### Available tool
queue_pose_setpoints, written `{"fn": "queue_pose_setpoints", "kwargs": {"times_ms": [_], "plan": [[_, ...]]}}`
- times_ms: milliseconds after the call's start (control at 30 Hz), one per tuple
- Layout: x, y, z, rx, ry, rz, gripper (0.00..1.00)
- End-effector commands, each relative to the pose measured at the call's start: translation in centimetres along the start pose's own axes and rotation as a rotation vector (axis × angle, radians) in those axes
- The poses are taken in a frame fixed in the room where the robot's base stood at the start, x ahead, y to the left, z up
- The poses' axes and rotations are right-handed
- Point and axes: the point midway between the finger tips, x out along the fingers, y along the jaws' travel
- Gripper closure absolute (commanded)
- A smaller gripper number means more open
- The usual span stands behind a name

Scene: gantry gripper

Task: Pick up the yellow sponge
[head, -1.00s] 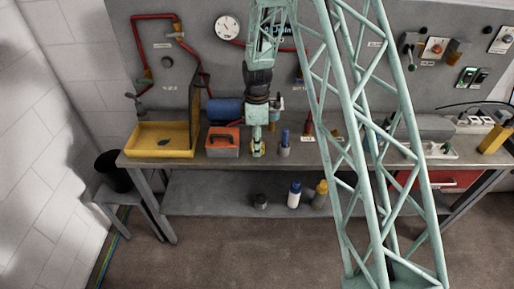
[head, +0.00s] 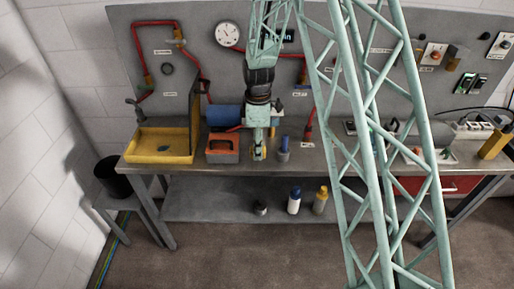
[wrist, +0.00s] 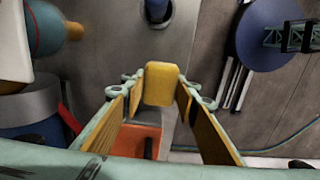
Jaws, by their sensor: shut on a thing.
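The yellow sponge (wrist: 160,84) sits between the two fingertips of my gripper (wrist: 160,92) in the wrist view. The fingers are shut on it from both sides, and its near face shows whole. In the head view my gripper (head: 259,152) points down above the front of the grey workbench (head: 330,158), between the orange toolbox and a blue-topped object. The sponge is too small there to tell clearly from the fingers, and I cannot tell whether it touches the bench.
The orange toolbox (head: 222,148) is close on the left, and the blue-topped object (head: 283,148) is close on the right. A yellow tray (head: 158,148) lies further left. Bottles (head: 293,200) stand on the lower shelf. A black bin (head: 111,176) stands at the far left.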

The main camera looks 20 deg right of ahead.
Motion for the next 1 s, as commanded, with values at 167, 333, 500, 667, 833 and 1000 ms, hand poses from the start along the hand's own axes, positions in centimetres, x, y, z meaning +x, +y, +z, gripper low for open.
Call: {"fn": "queue_pose_setpoints", "kwargs": {"times_ms": [167, 333, 500, 667, 833, 1000], "plan": [[-0.3, -2.8, 0.6, 0.0, 0.0, -0.001, 0.81], [-0.6, -6.2, 1.2, 0.0, 0.0, -0.001, 0.81], [-0.9, -9.2, 1.9, 0.0, 0.0, -0.001, 0.81], [-1.0, -11.3, 2.3, 0.0, 0.0, -0.001, 0.81], [-1.2, -12.7, 2.6, 0.0, 0.0, 0.0, 0.81], [-1.2, -13.3, 2.7, 0.0, 0.0, -0.001, 0.81]]}}
